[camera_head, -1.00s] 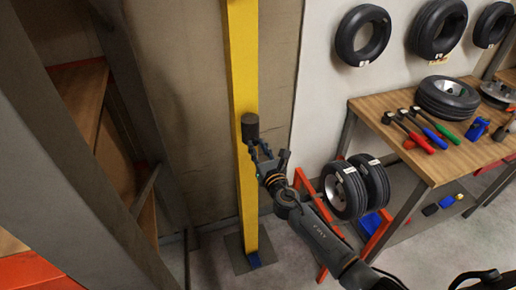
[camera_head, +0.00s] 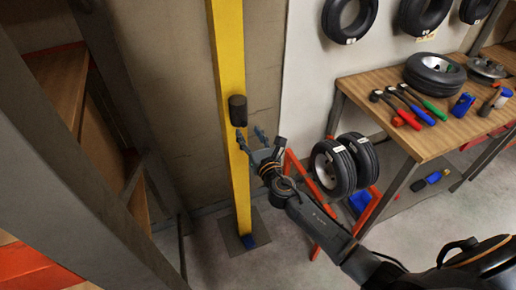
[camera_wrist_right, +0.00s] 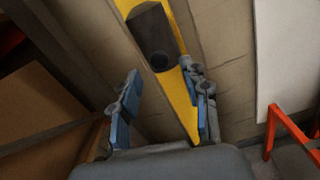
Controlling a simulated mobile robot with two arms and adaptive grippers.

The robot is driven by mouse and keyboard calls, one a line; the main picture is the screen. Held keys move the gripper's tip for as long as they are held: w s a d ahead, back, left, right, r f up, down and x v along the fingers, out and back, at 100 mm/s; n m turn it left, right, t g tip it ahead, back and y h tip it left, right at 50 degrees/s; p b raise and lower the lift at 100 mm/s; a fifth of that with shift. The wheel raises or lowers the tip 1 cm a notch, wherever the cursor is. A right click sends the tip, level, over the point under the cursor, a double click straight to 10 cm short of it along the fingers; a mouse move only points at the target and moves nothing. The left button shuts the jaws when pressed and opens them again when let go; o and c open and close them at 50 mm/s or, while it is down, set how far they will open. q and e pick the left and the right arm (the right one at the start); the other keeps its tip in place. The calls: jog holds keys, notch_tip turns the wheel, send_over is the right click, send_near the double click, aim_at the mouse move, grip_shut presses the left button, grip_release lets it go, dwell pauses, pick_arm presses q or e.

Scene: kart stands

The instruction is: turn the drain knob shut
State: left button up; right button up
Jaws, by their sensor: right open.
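A dark cylindrical unit (camera_head: 237,110) is mounted on the yellow post (camera_head: 229,60). It also shows in the right wrist view (camera_wrist_right: 152,30), with a round dark end, likely the drain knob (camera_wrist_right: 160,62), facing my gripper. My right gripper (camera_head: 251,137) is open and empty, just below and to the right of the unit. In the right wrist view its two blue-padded fingers (camera_wrist_right: 164,85) stand apart, with the knob ahead of them near the middle; I see no contact. The knob's turn position cannot be read. My left gripper is not in view.
A wooden workbench (camera_head: 440,135) with hammers and tires stands at the right. A red stand (camera_head: 292,170) holding two wheels (camera_head: 343,165) is close to my right arm. Shelving (camera_head: 60,90) is at the left. A beige wall is behind the post.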

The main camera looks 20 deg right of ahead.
jog(key=s, duration=0.9)
jog(key=shift+d, duration=0.2)
